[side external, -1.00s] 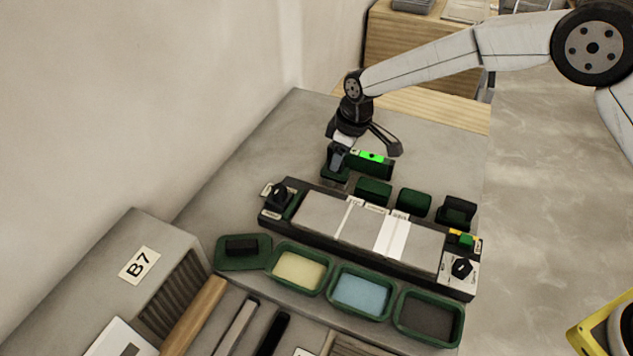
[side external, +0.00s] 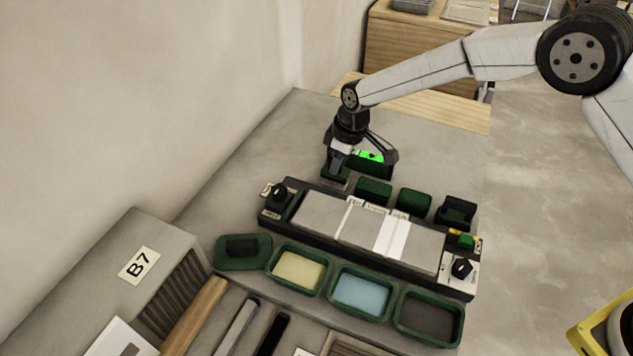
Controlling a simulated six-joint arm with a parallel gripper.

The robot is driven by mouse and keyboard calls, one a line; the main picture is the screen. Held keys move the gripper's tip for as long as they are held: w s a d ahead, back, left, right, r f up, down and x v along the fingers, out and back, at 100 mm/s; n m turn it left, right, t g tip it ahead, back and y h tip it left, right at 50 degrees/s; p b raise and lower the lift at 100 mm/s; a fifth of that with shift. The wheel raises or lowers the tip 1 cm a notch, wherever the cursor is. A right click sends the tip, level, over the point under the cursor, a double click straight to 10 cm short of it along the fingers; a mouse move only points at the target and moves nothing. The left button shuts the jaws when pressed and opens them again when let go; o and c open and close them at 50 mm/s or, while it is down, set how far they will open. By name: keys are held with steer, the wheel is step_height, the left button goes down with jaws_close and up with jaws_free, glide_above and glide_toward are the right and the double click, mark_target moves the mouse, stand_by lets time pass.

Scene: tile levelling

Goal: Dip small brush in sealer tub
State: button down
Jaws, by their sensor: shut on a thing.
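My gripper (side external: 339,160) points down at the back left of the tile fixture, shut on what looks like the small brush, which is mostly hidden by the fingers. It is right over a dark green holder (side external: 334,182), the leftmost of a row; I cannot tell whether the brush is clear of it. Three open green tubs stand in front of the fixture: one with pale yellow contents (side external: 298,270), one with light blue (side external: 361,293), one with dark grey (side external: 428,318). I cannot read which one holds the sealer.
The black fixture (side external: 350,238) with grey tiles lies between gripper and tubs. Green blocks (side external: 373,191) (side external: 413,202) stand along its back edge. A green lid-like piece (side external: 243,252) lies left of the tubs.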

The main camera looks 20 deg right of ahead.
steer(key=shift+r, duration=0.15)
steer(key=shift+r, duration=3.95)
steer(key=s+a+r, duration=0.3)
steer(key=s+a, duration=1.2)
steer(key=s, duration=0.4)
steer(key=shift+s+a, duration=0.15)
steer(key=shift+s, duration=0.1)
steer(key=shift+f, duration=0.25)
steer(key=shift+f, duration=4.25)
